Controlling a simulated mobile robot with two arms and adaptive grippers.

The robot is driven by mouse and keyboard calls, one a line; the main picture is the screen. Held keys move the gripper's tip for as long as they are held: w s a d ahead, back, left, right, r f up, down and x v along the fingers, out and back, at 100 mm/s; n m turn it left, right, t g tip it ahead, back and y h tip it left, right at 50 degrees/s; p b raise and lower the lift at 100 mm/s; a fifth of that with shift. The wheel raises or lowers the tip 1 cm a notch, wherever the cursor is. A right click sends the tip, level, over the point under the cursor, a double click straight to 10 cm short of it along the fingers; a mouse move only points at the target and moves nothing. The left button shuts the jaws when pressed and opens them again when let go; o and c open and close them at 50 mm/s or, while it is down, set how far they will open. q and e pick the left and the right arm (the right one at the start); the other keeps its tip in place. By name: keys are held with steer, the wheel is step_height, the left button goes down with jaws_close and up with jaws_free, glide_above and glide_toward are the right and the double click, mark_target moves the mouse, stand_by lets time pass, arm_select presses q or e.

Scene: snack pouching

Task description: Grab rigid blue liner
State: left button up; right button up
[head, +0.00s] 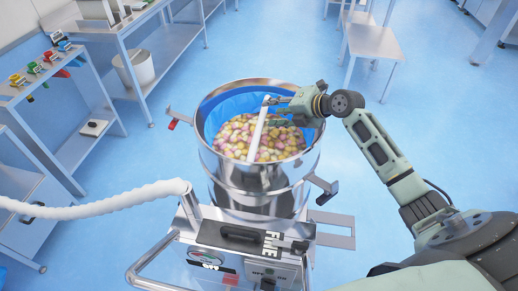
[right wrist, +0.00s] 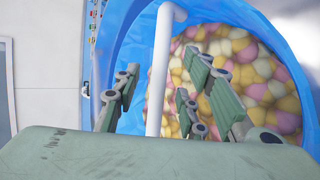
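The blue liner (head: 235,105) lines the inside of a round steel drum (head: 250,178) and stands above the pastel candies (head: 240,135) inside. My right gripper (head: 272,111) reaches in over the drum's right side. In the right wrist view its fingers (right wrist: 160,85) are spread apart. The liner (right wrist: 218,12) curves around and behind them, with candies beyond the right-hand fingers. Nothing is visibly clamped. I cannot tell whether the fingers touch the liner. My left gripper is out of view.
A white bar (head: 258,130) crosses the drum's opening close to my right fingers. A white hose (head: 95,208) comes in from the left. A steel bin (head: 134,68) stands on a shelf at the upper left. The floor right of the drum is mostly clear.

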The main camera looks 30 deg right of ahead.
mark_target(266, 109)
steer(key=shift+p+x, duration=0.7)
steer(key=shift+x, duration=2)
steer(key=shift+s, duration=0.1)
steer(key=shift+c, duration=0.9)
jaws_close()
steer(key=shift+d+r, duration=0.1)
steer(key=shift+r, duration=0.15)
